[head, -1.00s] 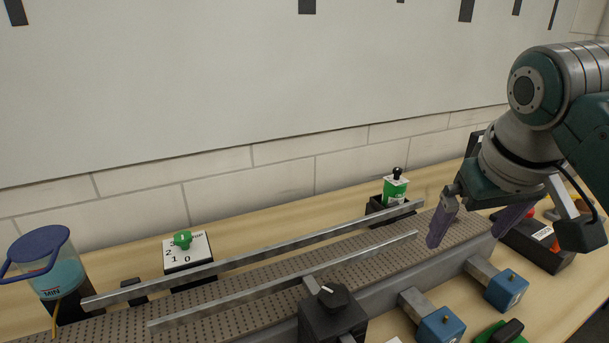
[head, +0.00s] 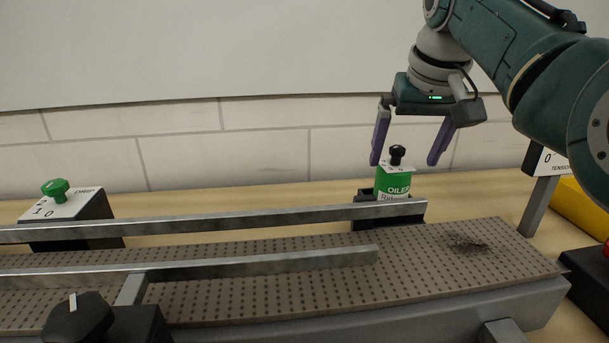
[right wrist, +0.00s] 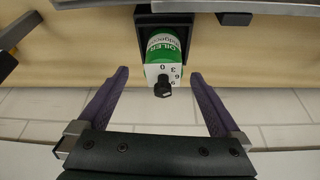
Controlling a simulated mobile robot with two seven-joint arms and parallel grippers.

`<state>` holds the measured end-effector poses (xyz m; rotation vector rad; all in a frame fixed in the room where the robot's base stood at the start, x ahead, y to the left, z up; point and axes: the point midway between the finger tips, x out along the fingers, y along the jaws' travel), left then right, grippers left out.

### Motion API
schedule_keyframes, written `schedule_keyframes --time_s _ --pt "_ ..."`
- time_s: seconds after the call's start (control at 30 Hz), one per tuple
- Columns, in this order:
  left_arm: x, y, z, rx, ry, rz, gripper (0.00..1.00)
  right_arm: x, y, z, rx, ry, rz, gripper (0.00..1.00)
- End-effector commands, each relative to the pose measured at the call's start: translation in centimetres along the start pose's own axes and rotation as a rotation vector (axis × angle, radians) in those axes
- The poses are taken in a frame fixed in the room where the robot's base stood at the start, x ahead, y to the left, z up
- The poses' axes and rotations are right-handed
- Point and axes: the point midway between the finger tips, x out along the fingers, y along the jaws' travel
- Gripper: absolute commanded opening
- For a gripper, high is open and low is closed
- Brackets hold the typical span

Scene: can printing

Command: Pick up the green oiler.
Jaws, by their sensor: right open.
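The green oiler (head: 393,181) has a white label and a black knob on top. It stands upright in a dark holder (head: 366,214) behind the far metal rail, its lower part hidden. My right gripper (head: 408,160) is open, with its purple fingers pointing down and spread to either side of the oiler's knob, not gripping it. In the right wrist view the oiler (right wrist: 163,55) sits in its holder ahead of the open fingers (right wrist: 160,78), between their lines and apart from them. My left gripper is not in view.
A perforated conveyor (head: 440,270) with two metal rails (head: 250,219) runs in front of the oiler. A box with a green knob (head: 56,188) stands at the left. A black knob (head: 77,318) is at front left. A tension sign (head: 549,162) stands at right. The wall is close behind.

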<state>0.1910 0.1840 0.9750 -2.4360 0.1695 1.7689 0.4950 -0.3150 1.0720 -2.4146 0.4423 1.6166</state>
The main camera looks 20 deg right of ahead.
Motion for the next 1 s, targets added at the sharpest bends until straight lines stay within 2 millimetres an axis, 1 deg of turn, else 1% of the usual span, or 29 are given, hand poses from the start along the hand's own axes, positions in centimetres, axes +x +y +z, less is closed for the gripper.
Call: schedule_keyframes --time_s 0.03,0.27,0.43,0.5,0.6,0.9,0.93,1.0 --pt "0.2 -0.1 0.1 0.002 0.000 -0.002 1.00 0.7 0.0 0.0 0.000 -0.001 0.000 1.00" --pt "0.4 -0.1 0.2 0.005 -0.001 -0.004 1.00 2.3 -0.1 0.1 -0.001 -0.001 0.000 1.00" --pt "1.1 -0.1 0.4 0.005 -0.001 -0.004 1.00 4.8 -0.7 0.6 -0.001 -0.002 -0.001 1.00" --pt "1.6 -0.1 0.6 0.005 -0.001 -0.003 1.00 5.8 -0.6 0.5 0.001 0.000 0.000 1.00" --pt "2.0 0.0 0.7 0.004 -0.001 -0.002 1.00 6.5 -0.6 0.5 0.001 0.001 0.001 1.00" --pt "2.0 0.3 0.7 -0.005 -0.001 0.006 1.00 6.7 -0.6 0.4 0.001 0.002 0.001 1.00" --pt "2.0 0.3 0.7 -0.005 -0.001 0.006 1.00 6.7 -0.6 0.4 0.001 0.002 0.001 0.99" --pt "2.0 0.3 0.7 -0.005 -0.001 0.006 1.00 6.7 -0.6 0.4 0.001 0.002 0.001 0.91"
